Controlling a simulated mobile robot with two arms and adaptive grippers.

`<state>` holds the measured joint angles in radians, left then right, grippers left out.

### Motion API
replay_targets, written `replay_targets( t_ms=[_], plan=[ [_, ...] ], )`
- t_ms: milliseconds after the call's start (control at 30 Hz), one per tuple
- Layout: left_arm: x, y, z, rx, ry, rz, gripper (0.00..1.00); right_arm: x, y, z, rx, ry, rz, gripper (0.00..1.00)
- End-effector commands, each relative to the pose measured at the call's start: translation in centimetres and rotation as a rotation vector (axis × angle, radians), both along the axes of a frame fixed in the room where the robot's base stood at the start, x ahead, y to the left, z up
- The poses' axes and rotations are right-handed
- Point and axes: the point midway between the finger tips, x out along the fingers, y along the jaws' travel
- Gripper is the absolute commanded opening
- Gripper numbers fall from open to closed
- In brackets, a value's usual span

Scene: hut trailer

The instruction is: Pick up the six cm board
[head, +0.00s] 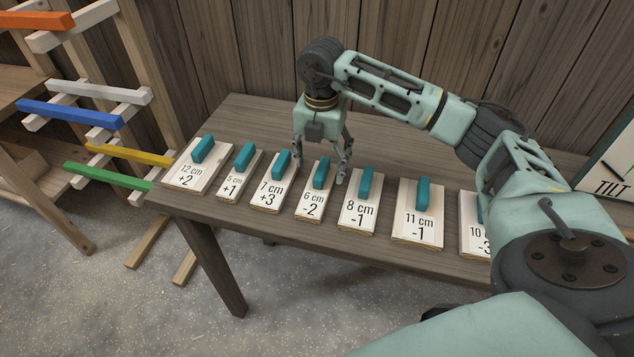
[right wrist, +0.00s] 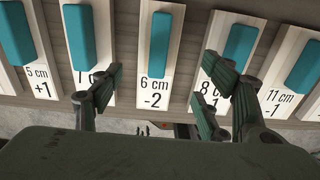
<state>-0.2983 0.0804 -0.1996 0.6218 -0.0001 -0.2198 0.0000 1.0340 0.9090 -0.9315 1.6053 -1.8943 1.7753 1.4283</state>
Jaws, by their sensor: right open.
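The six cm board (head: 312,203) is a pale wooden board marked "6 cm -2" with a teal handle block (head: 321,174) on top. It lies on the brown table among similar boards. It also shows in the right wrist view (right wrist: 155,92), centred between my fingers. My right gripper (head: 322,165) is open, above and around the back part of this board in the head view, and holds nothing. Its fingers (right wrist: 155,105) spread wide on either side of the board in the right wrist view. I cannot tell the exact height above the handle. My left gripper is not in view.
The seven cm board (head: 266,197) lies to the left and the eight cm board (head: 352,216) to the right, with small gaps. More boards lie along the table (head: 270,115). A rack with coloured bars (head: 70,112) stands at the left. A TILT sign (head: 612,170) is at the right.

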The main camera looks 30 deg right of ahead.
Motion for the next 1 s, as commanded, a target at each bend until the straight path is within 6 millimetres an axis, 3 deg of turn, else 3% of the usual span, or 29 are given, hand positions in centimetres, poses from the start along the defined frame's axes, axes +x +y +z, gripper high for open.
replay_targets(
  t_ms=[400, 733, 1000],
  plan=[
    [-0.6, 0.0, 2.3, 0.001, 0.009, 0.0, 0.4, -0.2, 0.7, -5.4, 0.005, 0.002, 0.004, 0.69],
    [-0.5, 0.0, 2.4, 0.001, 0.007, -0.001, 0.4, -0.1, 0.7, -6.4, 0.006, 0.0, 0.006, 0.69],
    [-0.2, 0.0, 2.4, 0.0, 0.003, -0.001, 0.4, -0.1, 0.7, -6.3, 0.006, -0.001, 0.006, 0.45]
  ],
)
